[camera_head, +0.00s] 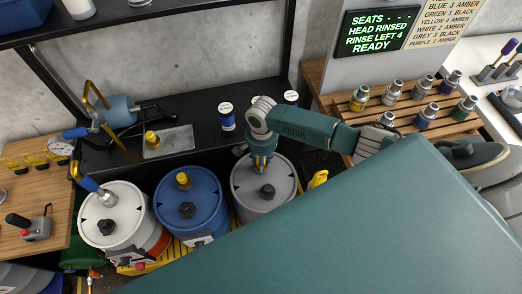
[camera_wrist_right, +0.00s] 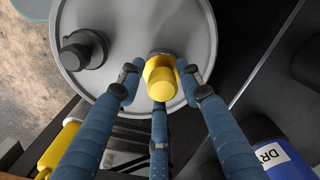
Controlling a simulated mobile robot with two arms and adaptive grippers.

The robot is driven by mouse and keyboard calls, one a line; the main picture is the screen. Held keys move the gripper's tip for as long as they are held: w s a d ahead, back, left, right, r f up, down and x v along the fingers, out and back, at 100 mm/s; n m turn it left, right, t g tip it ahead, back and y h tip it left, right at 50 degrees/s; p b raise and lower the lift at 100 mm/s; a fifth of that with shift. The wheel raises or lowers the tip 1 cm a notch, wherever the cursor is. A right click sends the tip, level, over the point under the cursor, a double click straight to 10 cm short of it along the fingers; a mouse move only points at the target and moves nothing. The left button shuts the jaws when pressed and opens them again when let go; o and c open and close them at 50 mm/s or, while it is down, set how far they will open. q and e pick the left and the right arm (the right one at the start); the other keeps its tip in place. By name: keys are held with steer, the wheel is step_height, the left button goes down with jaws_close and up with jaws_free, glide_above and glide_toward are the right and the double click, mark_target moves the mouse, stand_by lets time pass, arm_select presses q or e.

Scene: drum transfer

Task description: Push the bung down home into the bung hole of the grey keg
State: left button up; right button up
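The grey keg (camera_head: 282,180) stands at the right end of a row of drums. Its pale lid (camera_wrist_right: 120,22) fills the upper part of the right wrist view, with a black cap (camera_wrist_right: 85,48) on it. A yellow bung (camera_wrist_right: 160,80) stands at the grey ring of the bung hole; how deep it sits cannot be told. My right gripper (camera_head: 262,166) is over the lid; in the wrist view its blue fingers (camera_wrist_right: 158,88) surround the bung, with narrow gaps visible at the sides. In the head view it hides the bung. My left gripper is not in view.
A blue drum (camera_head: 207,196) with a yellow bung and a white drum (camera_head: 125,200) with a hose nozzle stand to the left. A black bench (camera_head: 110,160) runs behind, holding a metal tray and labelled jars. A yellow object (camera_head: 318,179) is right of the keg.

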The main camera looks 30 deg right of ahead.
steer(key=shift+o, duration=0.2)
steer(key=shift+w, duration=0.15)
steer(key=shift+r, duration=0.1)
step_height(320, 180, up, 12)
steer(key=shift+d+f, duration=0.1)
steer(key=shift+f, duration=0.1)
